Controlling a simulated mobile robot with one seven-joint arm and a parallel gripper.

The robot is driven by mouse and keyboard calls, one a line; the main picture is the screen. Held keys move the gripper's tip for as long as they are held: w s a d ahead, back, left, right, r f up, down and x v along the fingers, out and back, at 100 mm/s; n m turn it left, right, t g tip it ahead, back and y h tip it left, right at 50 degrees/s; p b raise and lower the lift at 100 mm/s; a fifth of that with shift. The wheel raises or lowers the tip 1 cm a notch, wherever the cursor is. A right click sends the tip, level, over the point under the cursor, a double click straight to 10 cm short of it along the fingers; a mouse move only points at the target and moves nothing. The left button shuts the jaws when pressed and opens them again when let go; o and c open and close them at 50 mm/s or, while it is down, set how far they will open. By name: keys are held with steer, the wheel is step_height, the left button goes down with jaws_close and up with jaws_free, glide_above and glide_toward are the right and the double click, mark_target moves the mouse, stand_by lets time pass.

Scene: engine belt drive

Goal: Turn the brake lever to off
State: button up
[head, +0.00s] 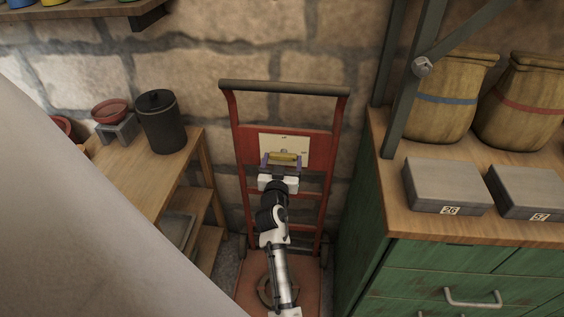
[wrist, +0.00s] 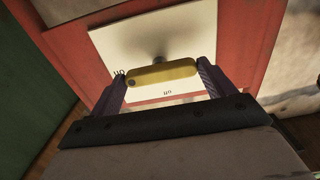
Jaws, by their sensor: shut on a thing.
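The brake lever (head: 285,157) is a yellow bar on a white plate (head: 272,141) fixed to a red hand truck (head: 243,143). The lever lies about level across the plate in the head view. The plate bears small labels at its top and right, too small to read surely. My gripper (head: 282,160) has its purple fingers at the lever's two ends, shut on it. The wrist view shows the yellow lever (wrist: 162,74) spanning between both fingers, with a dark pivot behind it and the white plate (wrist: 125,42) beyond.
A wooden bench (head: 133,183) with a black canister (head: 161,122) stands at left. A green cabinet (head: 366,240) with grey boxes (head: 447,184) and sacks (head: 443,103) stands at right. A stone wall is close behind the truck. A large pale shape covers the lower left.

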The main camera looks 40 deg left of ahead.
steer(key=shift+n, duration=0.4)
steer(key=n, duration=0.3)
steer(key=shift+n, duration=0.4)
steer(key=n+p, duration=0.1)
steer(key=n, duration=0.3)
steer(key=shift+n, duration=0.3)
steer(key=n+p, duration=0.1)
steer(key=n, duration=0.3)
steer(key=shift+n+p, duration=0.95)
steer(key=shift+n, duration=1.55)
steer(key=o, duration=0.9)
